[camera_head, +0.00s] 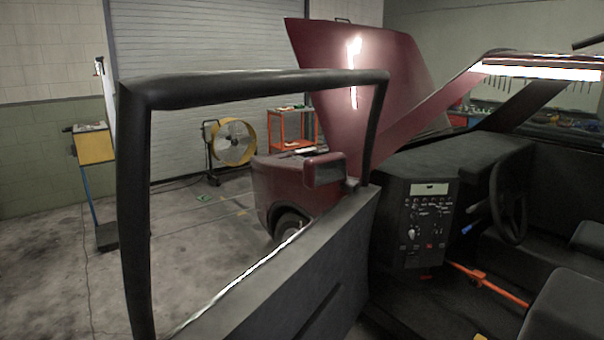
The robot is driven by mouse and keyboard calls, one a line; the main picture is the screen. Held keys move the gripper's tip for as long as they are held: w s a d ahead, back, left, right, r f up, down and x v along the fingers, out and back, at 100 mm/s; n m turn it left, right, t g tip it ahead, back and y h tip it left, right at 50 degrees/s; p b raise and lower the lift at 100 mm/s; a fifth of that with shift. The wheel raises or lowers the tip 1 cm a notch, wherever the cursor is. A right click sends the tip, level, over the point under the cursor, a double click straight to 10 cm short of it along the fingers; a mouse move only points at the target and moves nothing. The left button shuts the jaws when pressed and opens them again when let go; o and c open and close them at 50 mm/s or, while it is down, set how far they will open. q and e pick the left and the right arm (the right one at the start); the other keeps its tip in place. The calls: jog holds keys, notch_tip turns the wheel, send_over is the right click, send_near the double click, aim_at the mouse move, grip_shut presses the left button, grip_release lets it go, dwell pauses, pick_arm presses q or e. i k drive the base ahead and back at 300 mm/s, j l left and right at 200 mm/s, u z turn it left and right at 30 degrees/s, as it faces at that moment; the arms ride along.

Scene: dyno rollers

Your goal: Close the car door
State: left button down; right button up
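The car door (300,285) stands swung open in the lower middle, its dark inner panel facing the cabin. Its black window frame (250,88) rises on the left and across the top, with no glass visible in it. The door's lower part is cut off by the picture's bottom edge. The dark red car (300,190) is beyond it, with its hood (365,75) raised. The dashboard (425,200) and steering wheel (508,200) show through the open doorway on the right. Neither of my grippers is in view.
A yellow fan (233,142), an orange cart (291,130) and a yellow-topped stand (94,145) are in the background. Bare concrete floor (50,265) lies left of the door. Seats fill the lower right.

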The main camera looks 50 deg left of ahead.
aim_at(315, 286)
jog(key=k+j+z, duration=0.15)
jog(key=k+j, duration=0.3)
jog(key=j, duration=0.15)
jog(key=k+j+z, duration=0.1)
jog(key=k+j, duration=0.4)
jog(key=j, duration=0.5)
jog(key=k+j+z, duration=0.1)
jog(key=j, duration=0.35)
jog(key=k+j+z, duration=0.1)
jog(key=j, duration=0.4)
jog(key=k+j, duration=0.1)
jog(key=j, duration=0.35)
jog(key=k+j+z, duration=0.1)
jog(key=j, duration=0.35)
jog(key=k+j, duration=0.1)
jog(key=j, duration=0.4)
jog(key=i+j+z, duration=0.1)
jog(key=j, duration=1.8)
jog(key=i+z, duration=0.05)
jog(key=i, duration=0.05)
